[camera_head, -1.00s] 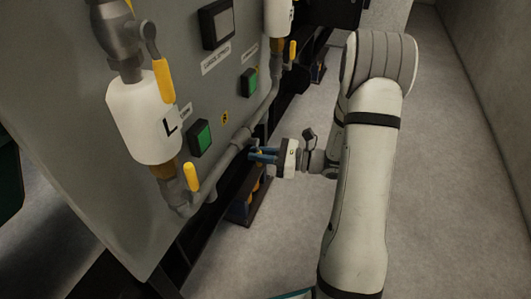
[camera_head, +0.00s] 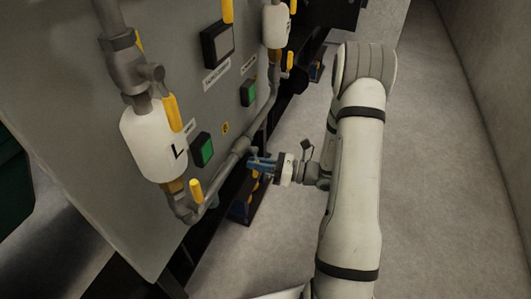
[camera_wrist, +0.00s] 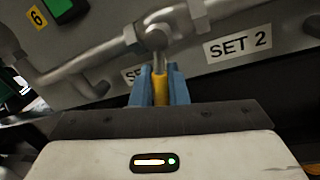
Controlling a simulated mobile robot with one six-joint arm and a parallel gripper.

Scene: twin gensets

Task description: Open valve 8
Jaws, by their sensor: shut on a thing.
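In the wrist view, a yellow valve handle (camera_wrist: 160,90) sticks out from a grey valve body (camera_wrist: 155,37) on the pipe, toward my gripper. My gripper (camera_wrist: 160,84) is shut on this handle, with one blue finger on each side of it. In the head view, my gripper (camera_head: 258,163) is at the lower pipe (camera_head: 238,147) below the panel, and the handle is mostly hidden by the fingers. A yellow number tag (camera_wrist: 37,18) at the upper left of the wrist view looks like 6. No tag clearly reading 8 shows.
A "SET 2" label (camera_wrist: 238,45) is right of the valve. The grey panel (camera_head: 95,180) carries green buttons, white filter bowls (camera_head: 152,143) and other yellow handles (camera_head: 196,190). Open floor (camera_head: 430,200) lies right of my arm, up to a wall.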

